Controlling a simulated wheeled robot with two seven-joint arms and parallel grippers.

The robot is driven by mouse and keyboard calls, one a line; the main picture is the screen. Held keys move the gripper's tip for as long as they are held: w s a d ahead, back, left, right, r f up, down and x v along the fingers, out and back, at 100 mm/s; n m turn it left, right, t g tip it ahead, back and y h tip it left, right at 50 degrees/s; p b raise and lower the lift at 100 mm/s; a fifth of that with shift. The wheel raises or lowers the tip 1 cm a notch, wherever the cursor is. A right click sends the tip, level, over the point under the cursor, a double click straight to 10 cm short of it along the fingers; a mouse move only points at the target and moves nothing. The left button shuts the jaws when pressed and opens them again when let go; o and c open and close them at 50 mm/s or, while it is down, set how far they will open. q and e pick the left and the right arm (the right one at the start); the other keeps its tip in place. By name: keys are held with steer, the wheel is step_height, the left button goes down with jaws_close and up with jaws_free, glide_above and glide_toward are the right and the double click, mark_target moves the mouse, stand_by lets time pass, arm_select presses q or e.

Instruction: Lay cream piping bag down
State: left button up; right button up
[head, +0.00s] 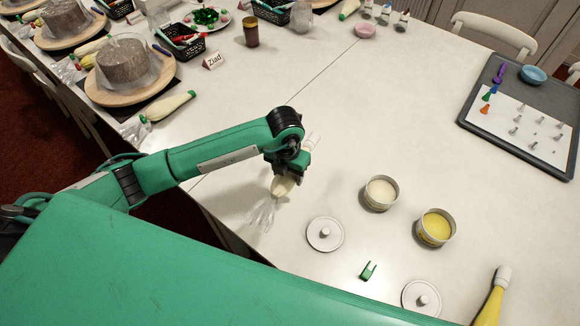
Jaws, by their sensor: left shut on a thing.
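The cream piping bag (282,187) is in my left gripper (290,170), over the white table left of the tins. Its clear, crumpled end (263,214) points down and left in the picture. A white tip shows past the gripper at the upper right. The gripper is shut on the bag and hides its middle. I cannot tell whether the bag touches the table. My right gripper is not in view.
An open tin of cream (381,193) and a tin of yellow filling (435,228) stand to the right. Two white lids (325,234) (422,298), a green clip (368,271) and a yellow piping bag (492,300) lie nearer. Cakes on turntables (128,95) stand upper left. The table's middle is clear.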

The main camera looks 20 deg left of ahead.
arm_select(q)
steer(key=shift+f+b, duration=1.95)
steer(key=shift+f, duration=1.3)
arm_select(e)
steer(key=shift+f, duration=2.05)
arm_select(q)
steer(key=shift+f+b, duration=0.5)
steer(key=shift+f, duration=0.1)
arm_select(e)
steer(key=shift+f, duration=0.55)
arm_select(q)
steer(key=o, duration=0.7)
steer(key=shift+o, duration=0.2)
step_height(320, 180, up, 14)
steer(key=shift+s+a+f+b, duration=0.1)
steer(key=shift+a+b, duration=0.05)
steer(key=shift+b, duration=0.75)
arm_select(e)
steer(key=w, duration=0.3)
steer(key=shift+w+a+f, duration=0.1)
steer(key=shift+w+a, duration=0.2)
